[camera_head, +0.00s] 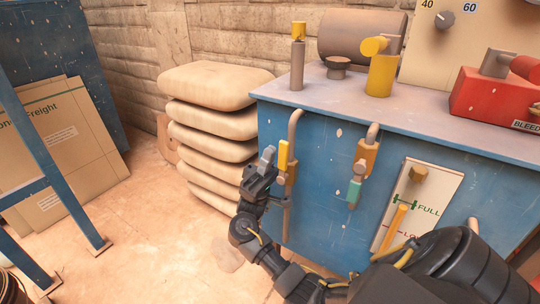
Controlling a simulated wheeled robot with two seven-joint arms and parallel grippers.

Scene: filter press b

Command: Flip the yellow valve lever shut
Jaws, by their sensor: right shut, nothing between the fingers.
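The yellow valve lever (283,155) is a short upright bar on the left valve at the blue cabinet's front. It points up along the grey pipe, and a brass valve body (292,172) shows beside and below it. My right gripper (267,157) is shut and empty, just left of the lever. I cannot tell whether its fingers touch the lever. My right arm reaches up from the lower right and covers part of the cabinet front. My left gripper is not in view.
A second valve with a teal lever (354,194) pointing down hangs to the right. A white FULL/LOW panel (440,190) is farther right. Stacked beige sacks (215,84) stand left of the blue cabinet (325,215). Open floor (160,215) lies at the left.

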